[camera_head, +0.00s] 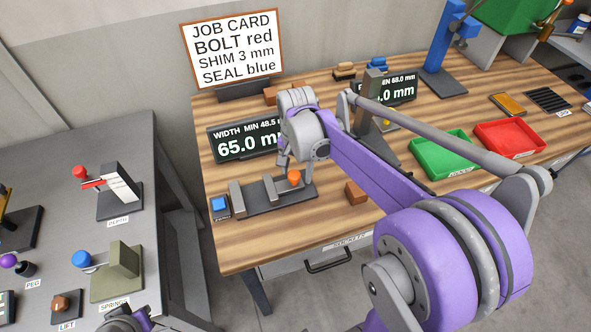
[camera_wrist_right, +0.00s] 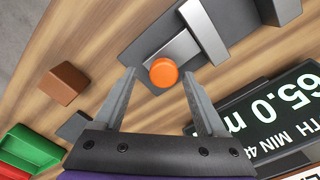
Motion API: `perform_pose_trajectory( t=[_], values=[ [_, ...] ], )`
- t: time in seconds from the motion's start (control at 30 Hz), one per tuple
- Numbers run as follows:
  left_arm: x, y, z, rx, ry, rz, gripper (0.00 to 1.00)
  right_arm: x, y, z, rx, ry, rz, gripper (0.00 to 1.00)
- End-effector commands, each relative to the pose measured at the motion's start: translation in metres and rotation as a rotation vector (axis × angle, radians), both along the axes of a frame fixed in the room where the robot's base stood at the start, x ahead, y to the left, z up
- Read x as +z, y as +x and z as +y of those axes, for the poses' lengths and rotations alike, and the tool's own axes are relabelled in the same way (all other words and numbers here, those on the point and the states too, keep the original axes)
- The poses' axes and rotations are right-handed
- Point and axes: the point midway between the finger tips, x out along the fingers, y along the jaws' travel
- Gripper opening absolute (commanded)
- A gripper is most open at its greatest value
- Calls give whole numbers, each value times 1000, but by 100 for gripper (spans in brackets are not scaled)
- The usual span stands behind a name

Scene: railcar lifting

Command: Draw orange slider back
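The orange slider knob (camera_head: 294,177) sits at the right end of a dark gauge base (camera_head: 270,198) with grey upright jaws, on the wooden bench. In the right wrist view the orange knob (camera_wrist_right: 163,72) lies between and just beyond my open fingertips, beside a grey jaw block (camera_wrist_right: 203,31). My right gripper (camera_head: 291,166) is at the knob, with its fingers partly hidden behind the wrist; the right wrist view shows the fingers (camera_wrist_right: 160,80) spread wide. I cannot tell whether a finger touches the knob. My left gripper is only a sliver of purple and grey at the bottom edge.
A display (camera_head: 236,142) reading 65.0 m stands behind the gauge. Green (camera_head: 440,153) and red (camera_head: 510,137) trays lie further right. A grey table (camera_head: 60,215) with fixtures stands left.

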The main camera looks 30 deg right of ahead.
Motion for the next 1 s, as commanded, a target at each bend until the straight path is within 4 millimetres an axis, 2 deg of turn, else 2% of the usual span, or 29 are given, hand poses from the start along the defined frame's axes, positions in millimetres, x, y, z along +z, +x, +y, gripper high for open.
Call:
perform_pose_trajectory(
  t=[0.23,0.7,0.83,1.0],
  values=[
    [1,0,0,0,0,-1,0,7,0,1,1,1,0,74],
    [8,4,0,0,0,-7,0,93,0,0,0,1,-1,74],
    [8,4,0,0,0,-7,0,105,0,0,0,0,0,74],
    [8,4,0,0,0,-7,0,109,0,0,0,0,0,74]
  ],
)
